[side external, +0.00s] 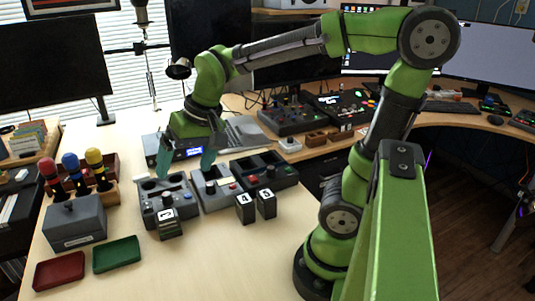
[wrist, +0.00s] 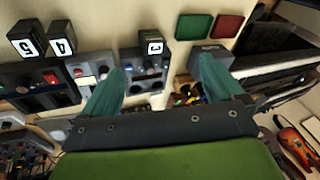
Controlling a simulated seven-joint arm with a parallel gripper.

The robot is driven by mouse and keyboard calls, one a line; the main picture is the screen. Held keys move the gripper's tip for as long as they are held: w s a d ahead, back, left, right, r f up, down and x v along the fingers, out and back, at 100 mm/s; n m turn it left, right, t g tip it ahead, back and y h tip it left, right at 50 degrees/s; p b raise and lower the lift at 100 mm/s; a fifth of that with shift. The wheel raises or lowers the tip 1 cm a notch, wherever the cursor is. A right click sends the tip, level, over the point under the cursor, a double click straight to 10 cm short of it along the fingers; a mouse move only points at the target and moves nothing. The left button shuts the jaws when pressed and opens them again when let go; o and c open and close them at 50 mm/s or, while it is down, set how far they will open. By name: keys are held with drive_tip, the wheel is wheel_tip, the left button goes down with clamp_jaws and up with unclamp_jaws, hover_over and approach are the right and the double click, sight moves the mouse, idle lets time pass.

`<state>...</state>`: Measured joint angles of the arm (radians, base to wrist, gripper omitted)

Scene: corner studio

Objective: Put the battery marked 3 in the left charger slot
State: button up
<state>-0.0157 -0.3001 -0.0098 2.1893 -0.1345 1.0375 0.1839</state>
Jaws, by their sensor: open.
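A dark battery (side external: 170,228) with a white label stands at the front of the left grey charger unit (side external: 153,213). Its digit is small and looks like a 3; it also shows in the wrist view (wrist: 152,48). Batteries marked 4 (side external: 245,208) and 5 (side external: 266,204) stand side by side to the right, in front of the other units. My gripper (side external: 186,164) is open and empty, above and behind the left unit, fingers pointing down. In the wrist view its teal fingers (wrist: 160,78) are spread wide, with the left unit between and beyond them. I cannot tell which openings are charger slots.
Two more grey units, a middle one (side external: 209,202) and a right one (side external: 285,178), stand beside the left unit. A grey box (side external: 74,225), red tray (side external: 59,271) and green tray (side external: 116,255) lie at left, near red, blue and yellow-topped tools (side external: 94,157). The front table is clear.

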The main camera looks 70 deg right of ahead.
drive_tip(key=s+r+n+t, duration=0.1)
drive_tip(key=s+n+t, duration=0.1)
drive_tip(key=s, duration=0.5)
drive_tip(key=shift+s+a+t+y, duration=0.25)
drive_tip(key=shift+a+t+y, duration=0.05)
drive_tip(key=shift+a+t, duration=0.2)
